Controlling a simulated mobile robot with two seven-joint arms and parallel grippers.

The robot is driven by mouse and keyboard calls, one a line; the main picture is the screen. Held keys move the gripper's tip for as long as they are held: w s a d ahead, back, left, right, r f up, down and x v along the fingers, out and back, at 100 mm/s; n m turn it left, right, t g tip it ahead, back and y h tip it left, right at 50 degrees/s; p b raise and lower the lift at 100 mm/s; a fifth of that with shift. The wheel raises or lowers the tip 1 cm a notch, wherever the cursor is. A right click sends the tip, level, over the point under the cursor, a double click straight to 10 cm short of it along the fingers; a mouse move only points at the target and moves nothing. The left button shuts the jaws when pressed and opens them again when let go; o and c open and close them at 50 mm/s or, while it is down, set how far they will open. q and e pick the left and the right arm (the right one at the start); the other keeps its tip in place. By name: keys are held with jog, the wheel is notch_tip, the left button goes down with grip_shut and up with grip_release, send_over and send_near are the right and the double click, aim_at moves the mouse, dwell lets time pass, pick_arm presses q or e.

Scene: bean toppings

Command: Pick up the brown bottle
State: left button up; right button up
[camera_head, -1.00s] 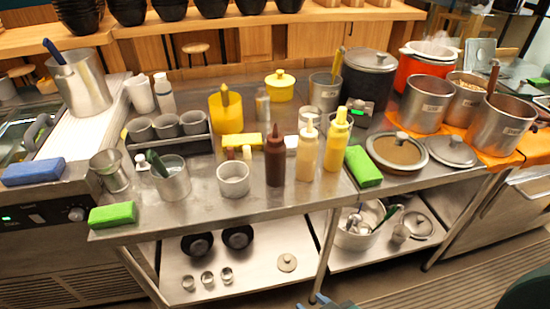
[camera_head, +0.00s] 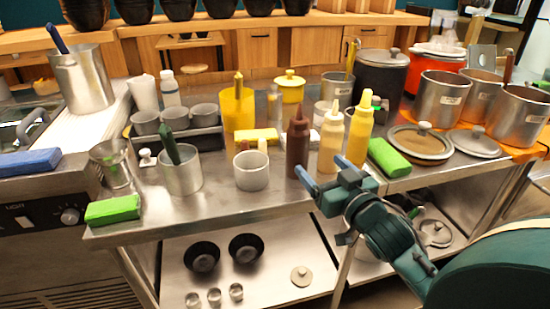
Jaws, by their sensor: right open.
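The brown bottle (camera_head: 298,146) stands upright on the steel counter (camera_head: 225,217), left of a cream bottle (camera_head: 330,138) and a yellow bottle (camera_head: 359,130). My right gripper (camera_head: 324,177) is in front of the bottles at the counter's front edge. Its blue-tipped fingers are apart, with nothing between them. One fingertip shows close to the lower right side of the brown bottle; I cannot tell whether they touch. My left gripper is not in view.
A small grey cup (camera_head: 251,171) stands just left of the brown bottle. A green sponge (camera_head: 389,158) and a lidded pan (camera_head: 420,146) lie to the right. A yellow sponge (camera_head: 257,136) lies behind.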

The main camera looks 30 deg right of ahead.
aim_at(304, 149)
jog(key=w, duration=0.4)
jog(key=w+d, duration=0.1)
jog(key=w, duration=0.1)
jog(key=shift+w, duration=0.3)
jog(key=shift+w+d+f, duration=0.1)
jog(key=shift+w+f, duration=0.05)
jog(key=shift+w, duration=0.85)
jog(key=shift+w+d+f, duration=0.1)
jog(key=shift+w, duration=0.9)
jog(key=shift+w+d+f, duration=0.1)
jog(key=shift+w+f, duration=0.05)
jog(key=shift+w, duration=0.85)
jog(key=c, duration=0.8)
